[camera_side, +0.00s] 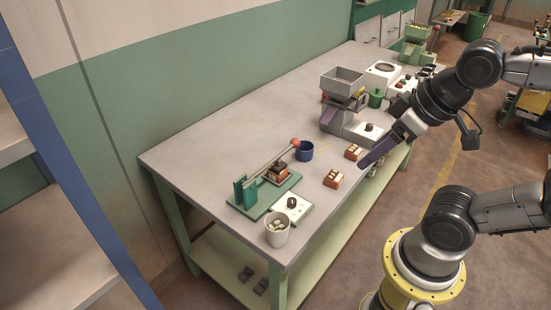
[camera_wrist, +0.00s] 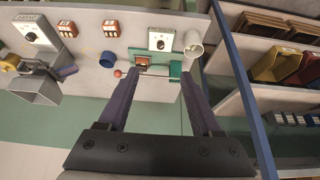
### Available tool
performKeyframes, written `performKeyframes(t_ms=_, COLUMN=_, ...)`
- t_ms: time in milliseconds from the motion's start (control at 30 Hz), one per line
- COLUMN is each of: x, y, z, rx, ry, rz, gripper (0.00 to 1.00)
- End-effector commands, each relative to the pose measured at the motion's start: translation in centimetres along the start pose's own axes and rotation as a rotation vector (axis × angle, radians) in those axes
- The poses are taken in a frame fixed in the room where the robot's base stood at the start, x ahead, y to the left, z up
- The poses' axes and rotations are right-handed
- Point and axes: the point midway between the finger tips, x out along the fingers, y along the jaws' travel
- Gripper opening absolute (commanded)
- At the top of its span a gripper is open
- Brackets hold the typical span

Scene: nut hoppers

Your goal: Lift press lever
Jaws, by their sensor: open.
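The press has a green base (camera_side: 249,209) and a green upright post (camera_side: 245,191) at its left end. Its long lever (camera_side: 270,160) runs from the post above the base to a red ball knob (camera_side: 295,143). A brown block (camera_side: 277,172) sits on the base under the lever. In the wrist view the press base (camera_wrist: 180,70) lies beyond the fingers, and the red knob (camera_wrist: 118,73) is just left of the left fingertip. My gripper (camera_side: 364,164) has purple fingers, is empty, and hangs right of the knob, apart from it. In the wrist view the fingers (camera_wrist: 160,76) are spread wide.
A blue cup (camera_side: 305,151) stands close beside the knob. A white cup of nuts (camera_side: 277,230) and a control box with a dial (camera_side: 293,207) are by the press. Two small brown-and-white blocks (camera_side: 333,179) (camera_side: 353,152) lie near the bench edge. A grey hopper machine (camera_side: 343,82) stands farther back.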

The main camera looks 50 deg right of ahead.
Motion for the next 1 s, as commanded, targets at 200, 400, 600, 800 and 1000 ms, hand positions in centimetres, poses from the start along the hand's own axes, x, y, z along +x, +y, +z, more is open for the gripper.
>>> performKeyframes(t_ms=200, x=-0.1, y=0.2, z=-0.5, rx=-0.068, ry=0.019, rz=0.01, gripper=0.66)
performKeyframes(t_ms=400, x=-0.6, y=2.3, z=-6.3, rx=-0.344, ry=0.071, rz=0.116, gripper=0.66)
performKeyframes(t_ms=600, x=1.8, y=4.6, z=-12.2, rx=-0.574, ry=0.013, rz=0.2, gripper=0.66)
performKeyframes(t_ms=800, x=7.2, y=7.2, z=-17.2, rx=-0.78, ry=-0.101, rz=0.245, gripper=0.66)
performKeyframes(t_ms=1000, x=13.1, y=9.1, z=-18.8, rx=-0.86, ry=-0.218, rz=0.233, gripper=0.66)
